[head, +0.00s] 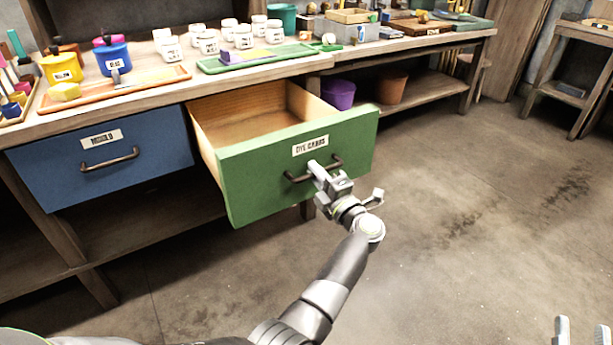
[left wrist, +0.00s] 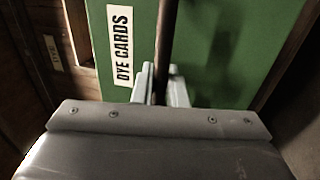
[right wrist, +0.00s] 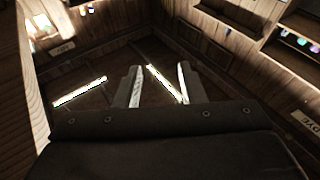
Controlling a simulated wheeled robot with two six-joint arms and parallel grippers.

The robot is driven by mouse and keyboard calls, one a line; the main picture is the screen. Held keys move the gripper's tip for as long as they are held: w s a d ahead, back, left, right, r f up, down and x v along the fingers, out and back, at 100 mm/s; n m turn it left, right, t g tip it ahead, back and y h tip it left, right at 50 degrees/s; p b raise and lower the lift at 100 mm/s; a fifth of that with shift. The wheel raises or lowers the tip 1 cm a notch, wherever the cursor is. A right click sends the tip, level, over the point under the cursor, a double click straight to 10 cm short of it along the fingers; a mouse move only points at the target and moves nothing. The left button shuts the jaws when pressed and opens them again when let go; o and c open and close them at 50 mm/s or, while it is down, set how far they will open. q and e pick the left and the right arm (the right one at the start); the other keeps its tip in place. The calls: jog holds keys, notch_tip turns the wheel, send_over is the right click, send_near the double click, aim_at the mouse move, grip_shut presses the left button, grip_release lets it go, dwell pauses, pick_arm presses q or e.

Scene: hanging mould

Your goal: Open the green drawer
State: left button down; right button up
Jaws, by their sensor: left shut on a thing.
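The green drawer (head: 256,186), labelled DYE CARDS, stands pulled well out of the bench, and its bare wooden inside (head: 245,118) shows. Its dark bar handle (head: 296,178) is on the front. My left gripper (head: 318,172) is at the handle and shut on it. In the left wrist view the fingers (left wrist: 160,84) close around the handle bar (left wrist: 166,40) in front of the green face (left wrist: 225,50). My right gripper (head: 577,332) is at the lower right of the head view, away from the bench. Its two fingers (right wrist: 160,88) are apart with nothing between them.
A blue drawer (head: 70,165) to the left is shut. Paint pots, white jars (head: 243,38) and trays stand on the benchtop (head: 175,87). A purple pot (head: 338,94) and a brown pot (head: 390,88) are on the lower shelf. The floor (head: 460,200) to the right is clear.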

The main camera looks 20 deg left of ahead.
pick_arm(q)
jog(key=shift+s+d, duration=0.4)
jog(key=shift+d, duration=0.1)
pick_arm(e)
jog(key=shift+s+a+r+n+t, duration=0.2)
jog(key=shift+s+r+t, duration=0.35)
jog(key=shift+r, duration=0.25)
jog(key=shift+s+a+r+n+t, duration=0.2)
jog(key=shift+s+r+t, duration=0.2)
jog(key=shift+r+t, duration=0.25)
jog(key=shift+r, duration=0.1)
pick_arm(q)
jog(key=c, duration=1.6)
grip_release()
jog(key=shift+o, duration=0.2)
